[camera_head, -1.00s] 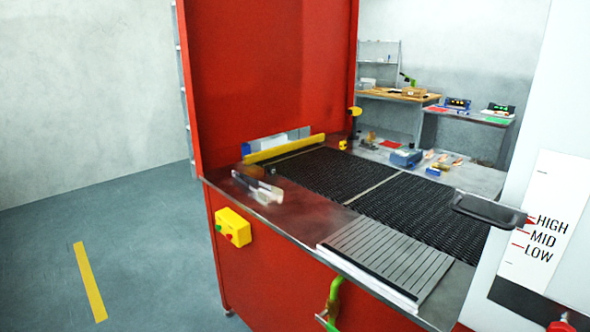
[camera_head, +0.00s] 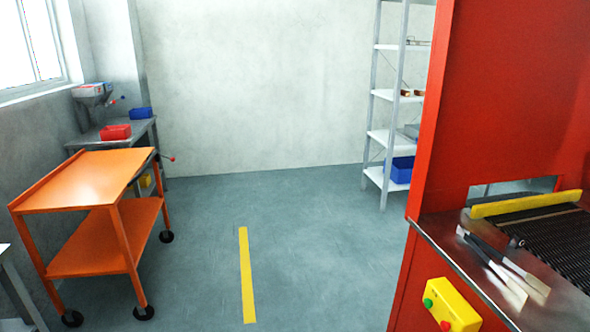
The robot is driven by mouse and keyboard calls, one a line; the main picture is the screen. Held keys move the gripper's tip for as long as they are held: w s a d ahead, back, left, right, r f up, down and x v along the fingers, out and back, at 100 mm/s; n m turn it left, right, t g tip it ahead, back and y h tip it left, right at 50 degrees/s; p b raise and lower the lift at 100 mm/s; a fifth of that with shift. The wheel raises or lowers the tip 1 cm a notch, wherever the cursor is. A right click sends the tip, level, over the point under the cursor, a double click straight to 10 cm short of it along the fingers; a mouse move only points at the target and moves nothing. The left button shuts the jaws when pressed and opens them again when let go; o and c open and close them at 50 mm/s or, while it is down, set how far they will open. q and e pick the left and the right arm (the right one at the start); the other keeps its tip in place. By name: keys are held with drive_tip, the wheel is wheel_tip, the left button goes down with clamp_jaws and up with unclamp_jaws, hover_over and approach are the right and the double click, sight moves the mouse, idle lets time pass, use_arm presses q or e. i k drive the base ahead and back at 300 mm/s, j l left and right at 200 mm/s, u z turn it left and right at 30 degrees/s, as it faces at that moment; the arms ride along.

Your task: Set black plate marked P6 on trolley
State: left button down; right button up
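An orange two-shelf trolley (camera_head: 85,183) on black castors stands at the left in the head view, and its top is bare. I cannot make out a black plate marked P6 in this view. Neither of my grippers shows in the view.
The red machine (camera_head: 500,100) with a mesh belt (camera_head: 555,238) fills the right, with flat tools (camera_head: 497,262) on its metal ledge and a yellow switch box (camera_head: 450,305). A white shelf rack (camera_head: 385,140) stands behind. The floor between trolley and machine is clear, with a yellow stripe (camera_head: 246,275).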

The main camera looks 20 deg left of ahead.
sight(76, 191)
drive_tip(key=i+j+u, duration=0.3)
drive_tip(key=i+u, duration=0.3)
drive_tip(key=i, duration=0.25)
drive_tip(key=i+j+u, duration=0.1)
drive_tip(key=i+u, duration=0.2)
drive_tip(key=i, duration=1.55)
drive_tip(key=i+u, duration=0.3)
drive_tip(key=i, duration=0.15)
drive_tip(key=i+l+u, duration=0.1)
drive_tip(key=i+u, duration=0.2)
drive_tip(key=i+l+u, duration=0.3)
drive_tip(key=i, duration=0.25)
drive_tip(key=i+u, duration=0.2)
drive_tip(key=u, duration=0.2)
drive_tip(key=i+l+u, duration=0.2)
drive_tip(key=u, duration=0.15)
drive_tip(key=i+l+u, duration=0.15)
drive_tip(key=u, duration=0.25)
drive_tip(key=i+l+u, duration=0.25)
drive_tip(key=u, duration=0.15)
drive_tip(key=i+l+u, duration=0.2)
drive_tip(key=l+u, duration=0.2)
drive_tip(key=l, duration=0.15)
drive_tip(key=i+l+u, duration=0.25)
drive_tip(key=k, duration=0.1)
